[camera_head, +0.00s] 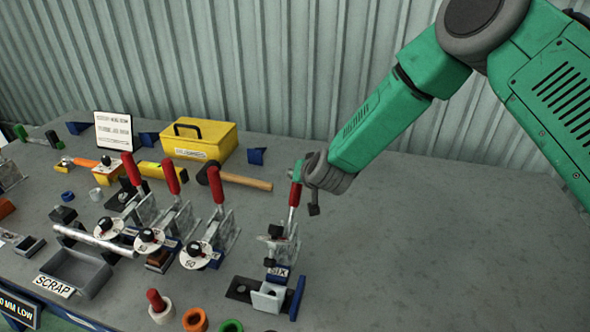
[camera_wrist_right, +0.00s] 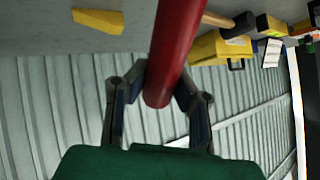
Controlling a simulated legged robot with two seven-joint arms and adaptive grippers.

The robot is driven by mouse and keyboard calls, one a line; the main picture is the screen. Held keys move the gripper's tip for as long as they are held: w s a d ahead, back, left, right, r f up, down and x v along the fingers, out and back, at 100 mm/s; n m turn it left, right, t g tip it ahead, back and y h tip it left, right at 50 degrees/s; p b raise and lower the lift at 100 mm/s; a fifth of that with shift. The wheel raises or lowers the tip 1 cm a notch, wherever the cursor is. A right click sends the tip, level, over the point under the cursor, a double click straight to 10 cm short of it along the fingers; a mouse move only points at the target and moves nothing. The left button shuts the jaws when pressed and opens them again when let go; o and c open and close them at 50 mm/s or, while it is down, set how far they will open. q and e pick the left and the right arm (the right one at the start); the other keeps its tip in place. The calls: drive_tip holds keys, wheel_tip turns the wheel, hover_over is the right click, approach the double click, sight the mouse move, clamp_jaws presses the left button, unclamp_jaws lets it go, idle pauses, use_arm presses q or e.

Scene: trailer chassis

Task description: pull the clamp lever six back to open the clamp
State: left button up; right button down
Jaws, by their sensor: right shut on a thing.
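The clamp labelled SIX (camera_head: 279,270) stands on the bench at the front middle in the head view. Its red lever (camera_head: 294,201) points up, leaning slightly to the right. My right gripper (camera_head: 300,178) is at the top of this lever, shut on it. In the right wrist view the red lever (camera_wrist_right: 178,55) runs between the fingers of the right gripper (camera_wrist_right: 160,88), its rounded end close to the palm. The clamp's jaw area is small and partly hidden by its bracket. My left gripper is not in view.
More red-levered clamps (camera_head: 218,190) stand left of clamp six. A hammer (camera_head: 240,179) and yellow toolbox (camera_head: 200,140) lie behind. A SCRAP tray (camera_head: 82,271) and coloured rings (camera_head: 195,319) are at the front. The bench right of the clamp (camera_head: 430,245) is clear.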

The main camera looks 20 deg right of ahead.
drive_tip(key=shift+w+d+f+m+g+y+p, duration=0.25)
drive_tip(key=shift+w+d+f+g, duration=0.1)
drive_tip(key=shift+w+f+g, duration=0.2)
drive_tip(key=shift+w+d+f+m+g+y+p, duration=0.15)
drive_tip(key=shift+w+d+f+g+y, duration=0.1)
drive_tip(key=shift+w+d+f+g, duration=0.25)
drive_tip(key=shift+a+f, duration=0.1)
drive_tip(key=shift+a, duration=0.05)
drive_tip(key=c, duration=1.6)
unclamp_jaws()
drive_tip(key=o, duration=0.3)
drive_tip(key=shift+f, duration=0.15)
drive_tip(key=v, duration=1.1)
drive_tip(key=shift+s+r, duration=0.2)
drive_tip(key=shift+s, duration=0.1)
drive_tip(key=shift+s, duration=0.1)
